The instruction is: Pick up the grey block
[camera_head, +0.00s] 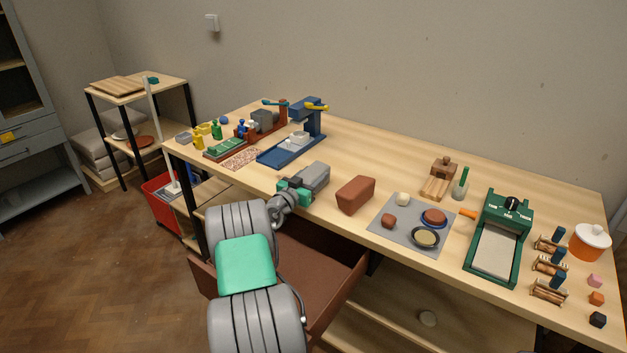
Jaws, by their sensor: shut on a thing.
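The grey block (316,175) is at the front edge of the table, left of a brown block. My gripper (303,187), with green parts, reaches in from the front left and is shut on the grey block. The arm and gripper cover the block's near left side, and the fingertips are hard to make out. I cannot tell whether the block touches the tabletop.
The brown block (355,194) stands close on the right. A grey mat (384,233) with small pieces lies beyond it. A blue press (309,121) stands behind. An open brown drawer (345,281) juts out below the table edge (470,287).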

